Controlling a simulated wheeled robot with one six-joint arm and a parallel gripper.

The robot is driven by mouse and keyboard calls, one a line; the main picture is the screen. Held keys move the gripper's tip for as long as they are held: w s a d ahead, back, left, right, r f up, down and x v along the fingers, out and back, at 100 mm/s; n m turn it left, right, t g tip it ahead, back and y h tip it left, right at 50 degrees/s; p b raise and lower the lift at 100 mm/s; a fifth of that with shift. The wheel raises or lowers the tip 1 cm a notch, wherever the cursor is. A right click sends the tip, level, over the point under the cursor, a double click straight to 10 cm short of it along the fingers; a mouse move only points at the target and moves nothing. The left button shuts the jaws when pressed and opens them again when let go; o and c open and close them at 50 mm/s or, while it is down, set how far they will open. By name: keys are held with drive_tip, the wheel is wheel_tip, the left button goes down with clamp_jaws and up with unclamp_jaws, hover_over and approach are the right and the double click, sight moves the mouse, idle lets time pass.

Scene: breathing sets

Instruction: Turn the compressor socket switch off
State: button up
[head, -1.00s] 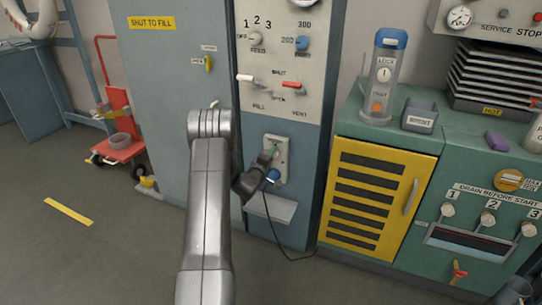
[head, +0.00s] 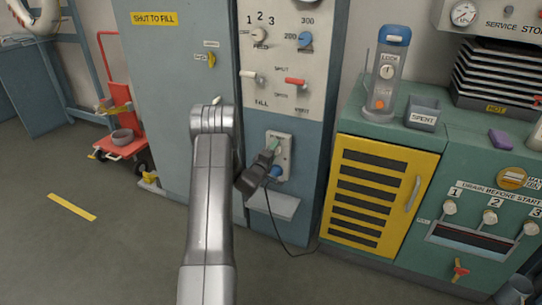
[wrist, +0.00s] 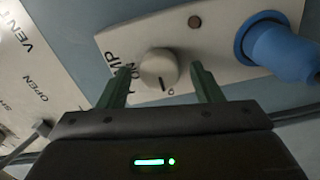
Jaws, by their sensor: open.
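The compressor socket switch is a round pale knob (wrist: 158,70) with a dark mark, on a cream socket plate (wrist: 116,43) in the wrist view. Part of a label, ending in "OMP", shows beside it. My gripper (wrist: 161,78) is open, with one green finger on each side of the knob. I cannot tell whether the fingers touch it. A blue plug (wrist: 278,47) sits in the same plate to the right.
A black cable (head: 268,215) hangs from the socket in front of a small grey shelf (head: 284,207). Above are a red lever (head: 295,82) and other knobs on the white panel. A yellow louvred cabinet (head: 345,205) stands to the right. Floor at the left is mostly clear.

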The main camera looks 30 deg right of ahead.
drive_tip(key=p+v, duration=0.1)
drive_tip(key=v, duration=1.2)
drive_tip(key=shift+s+a, duration=0.25)
drive_tip(key=b+x, duration=0.1)
drive_tip(key=x, duration=1.2)
drive_tip(key=shift+w+d, duration=0.3)
